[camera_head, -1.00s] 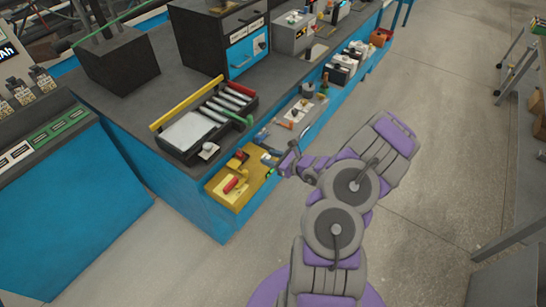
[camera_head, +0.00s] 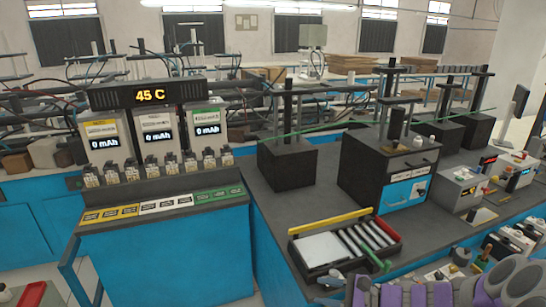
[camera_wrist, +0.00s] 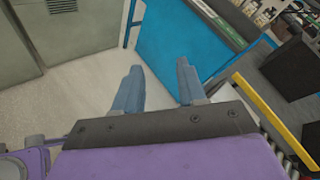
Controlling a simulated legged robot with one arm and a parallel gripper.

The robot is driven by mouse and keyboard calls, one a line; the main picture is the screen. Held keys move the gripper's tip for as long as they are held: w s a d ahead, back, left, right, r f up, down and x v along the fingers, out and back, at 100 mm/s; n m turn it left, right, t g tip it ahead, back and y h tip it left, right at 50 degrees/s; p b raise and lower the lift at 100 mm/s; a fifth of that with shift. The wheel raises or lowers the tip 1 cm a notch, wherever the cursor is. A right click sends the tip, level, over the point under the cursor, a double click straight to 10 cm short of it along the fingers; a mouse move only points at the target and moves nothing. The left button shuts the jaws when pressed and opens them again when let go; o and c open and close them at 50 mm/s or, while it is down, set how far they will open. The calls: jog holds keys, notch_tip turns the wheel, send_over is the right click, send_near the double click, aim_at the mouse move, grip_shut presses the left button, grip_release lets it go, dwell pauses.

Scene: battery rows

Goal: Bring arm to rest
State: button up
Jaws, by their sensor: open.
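My gripper (camera_wrist: 158,85) shows in the wrist view with its two blue-grey fingers apart and nothing between them. It points over bare floor beside a blue bench side (camera_wrist: 185,35). In the head view, part of my purple and grey arm shows at the bottom right, in front of the bench. The gripper's fingers cannot be made out there.
A black tray (camera_head: 293,250) with a yellow bar (camera_head: 330,221) sits on the dark bench top. A battery station with a 45 C display (camera_head: 148,96) stands at the left. Black-based posts (camera_head: 288,165) and a drawer unit (camera_head: 385,175) stand behind. A grey cabinet (camera_wrist: 60,35) is at upper left in the wrist view.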

jog(key=s+a+r+n+g+h, duration=0.2)
jog(key=s+a+r+n+g, duration=0.25)
jog(key=s, duration=0.45)
jog(key=s+a+r+n+g+h, duration=0.1)
jog(key=s+a+n+g+h, duration=0.1)
jog(key=s+a+n+g, duration=0.4)
jog(key=s+d+r+n+t+h, duration=0.1)
jog(key=s+d+n+h, duration=0.2)
jog(key=s, duration=0.5)
jog(key=s+d+r+n+t+h, duration=0.1)
jog(key=s+d+n+h, duration=0.2)
jog(key=s+d+h, duration=0.2)
jog(key=s+d, duration=0.2)
jog(key=s, duration=0.2)
jog(key=shift+s+d+n+h, duration=0.2)
jog(key=shift+d+n+h, duration=0.1)
jog(key=shift+n, duration=0.05)
